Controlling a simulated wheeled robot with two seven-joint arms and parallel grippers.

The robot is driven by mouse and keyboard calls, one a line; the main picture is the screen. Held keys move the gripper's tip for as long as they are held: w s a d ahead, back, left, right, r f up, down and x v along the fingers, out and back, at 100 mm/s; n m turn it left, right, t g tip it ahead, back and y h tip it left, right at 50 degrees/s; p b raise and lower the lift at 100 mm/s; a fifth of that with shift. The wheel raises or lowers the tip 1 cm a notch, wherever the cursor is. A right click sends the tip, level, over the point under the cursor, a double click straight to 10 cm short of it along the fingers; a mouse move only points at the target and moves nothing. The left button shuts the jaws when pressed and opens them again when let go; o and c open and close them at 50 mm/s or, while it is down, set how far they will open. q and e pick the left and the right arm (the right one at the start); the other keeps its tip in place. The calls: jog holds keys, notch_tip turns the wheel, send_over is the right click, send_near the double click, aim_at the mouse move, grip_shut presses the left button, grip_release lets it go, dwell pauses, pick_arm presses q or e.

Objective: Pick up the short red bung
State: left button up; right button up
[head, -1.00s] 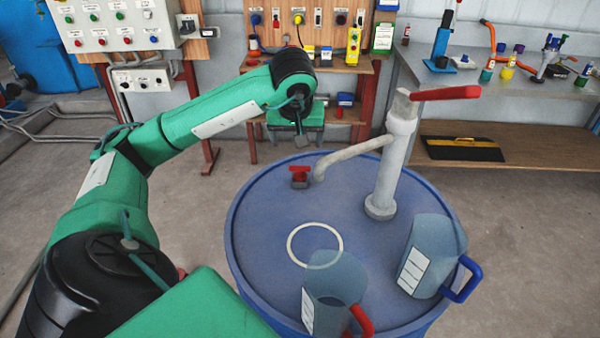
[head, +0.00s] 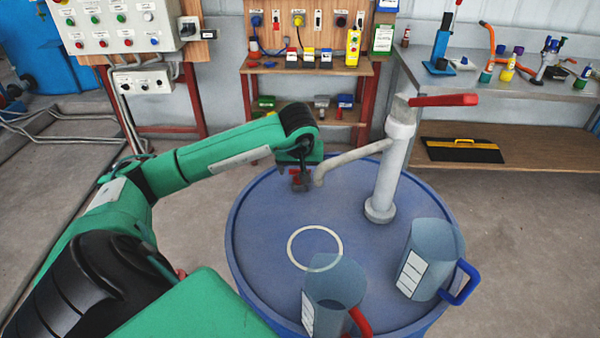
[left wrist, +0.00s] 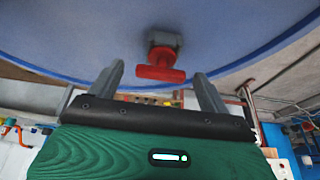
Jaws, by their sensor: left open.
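The short red bung (left wrist: 160,72) shows in the left wrist view as a red T-shaped piece with a grey block-like part behind it, on the blue drum lid (left wrist: 60,40). It sits between and beyond the fingers of my left gripper (left wrist: 160,85), which is open. In the head view the bung (head: 296,175) is mostly hidden by my left gripper (head: 302,184), which is at the lid's far left edge. I cannot tell whether a finger touches the bung. My right gripper is not in view.
A white pump (head: 385,175) with a red handle stands on the blue drum (head: 270,225), its spout end close to my left gripper. Two clear jugs, one with a red handle (head: 361,320) and one with a blue handle (head: 463,283), stand nearer. The lid's left-middle is clear around a white ring (head: 291,243).

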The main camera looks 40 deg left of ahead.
pick_arm(q)
jog(key=shift+x, duration=0.85)
jog(key=c, duration=1.1)
